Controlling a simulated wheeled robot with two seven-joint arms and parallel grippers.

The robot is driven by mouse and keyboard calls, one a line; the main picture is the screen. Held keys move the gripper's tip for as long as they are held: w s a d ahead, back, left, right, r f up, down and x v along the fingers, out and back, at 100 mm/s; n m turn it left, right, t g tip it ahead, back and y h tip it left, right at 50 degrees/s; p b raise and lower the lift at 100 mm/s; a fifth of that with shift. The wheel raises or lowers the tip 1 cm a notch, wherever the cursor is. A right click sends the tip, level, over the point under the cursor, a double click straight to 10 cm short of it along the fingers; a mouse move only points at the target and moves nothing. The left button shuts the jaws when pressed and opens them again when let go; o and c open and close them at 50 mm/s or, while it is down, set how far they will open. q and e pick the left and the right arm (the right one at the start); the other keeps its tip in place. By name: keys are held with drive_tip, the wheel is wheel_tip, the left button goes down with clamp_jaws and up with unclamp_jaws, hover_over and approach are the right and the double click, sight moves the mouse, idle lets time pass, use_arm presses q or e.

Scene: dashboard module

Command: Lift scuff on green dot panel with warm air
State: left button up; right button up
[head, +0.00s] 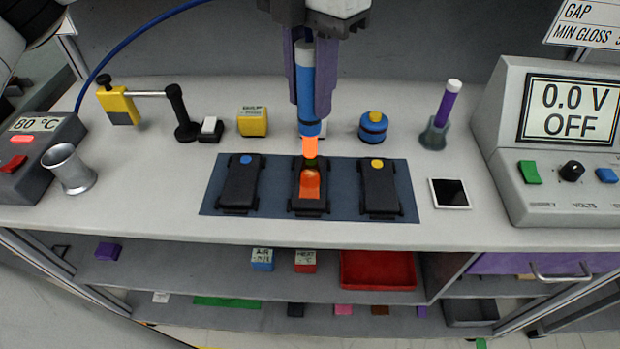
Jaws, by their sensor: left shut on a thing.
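My left gripper (309,108) comes down from the top centre, its two purple fingers shut on a blue hot-air tool (305,75). The tool is upright, with its glowing orange nozzle (310,146) just above the far end of the middle dark panel (309,207). A little green of this panel's dot shows below the nozzle; the rest is hidden. An orange glowing patch (309,185) lies on the panel. A blue-dot panel (241,185) is on its left and a yellow-dot panel (380,187) on its right, all on a dark blue mat (341,223). My right gripper is not in view.
A heater station reading 80 °C (38,125) and a metal cup holder (72,170) stand left. A yellow gauge on a stand (119,106), yellow block (252,121) and blue puck (373,127) stand behind the mat. A purple pen (447,104), black-faced tile (450,193) and meter reading OFF (568,112) are right.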

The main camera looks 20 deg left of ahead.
sight(311, 38)
use_arm(q)
drive_tip(key=shift+w+a+p, duration=0.2)
drive_tip(key=shift+w+p, duration=0.1)
drive_tip(key=shift+w, duration=0.5)
drive_tip(key=shift+s, duration=0.15)
drive_tip(key=shift+r, duration=0.1)
wheel_tip(311, 38, up, 7)
drive_tip(key=p, duration=0.4)
drive_tip(key=shift+p, duration=0.3)
drive_tip(key=shift+r, duration=0.95)
